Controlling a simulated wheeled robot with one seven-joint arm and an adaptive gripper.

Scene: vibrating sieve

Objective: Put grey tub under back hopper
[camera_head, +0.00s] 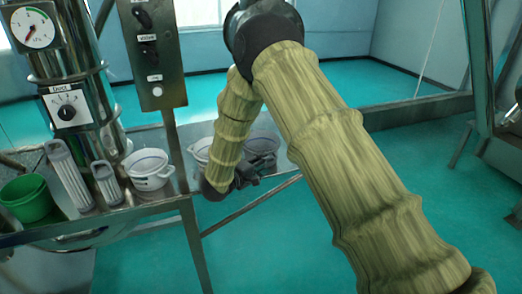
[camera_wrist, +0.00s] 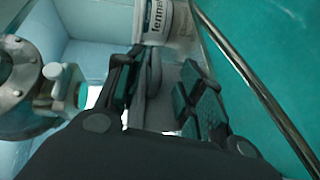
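A grey tub (camera_head: 263,144) stands on the metal shelf in the head view, just behind my gripper (camera_head: 246,174), which hides part of it. In the wrist view my gripper (camera_wrist: 163,76) has its two dark fingers apart. A grey curved piece (camera_wrist: 150,92), apparently part of the grey tub, lies between the fingers. I cannot tell whether either finger touches it. No hopper is clearly identifiable in either view.
A white tub (camera_head: 150,170), two grey ribbed items (camera_head: 69,175) and a green tub (camera_head: 30,200) stand left on the shelf (camera_head: 185,182). Another whitish tub (camera_head: 202,149) is partly hidden by my arm. A labelled white container (camera_wrist: 157,20) shows beyond my fingers. A control-box post stands nearby.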

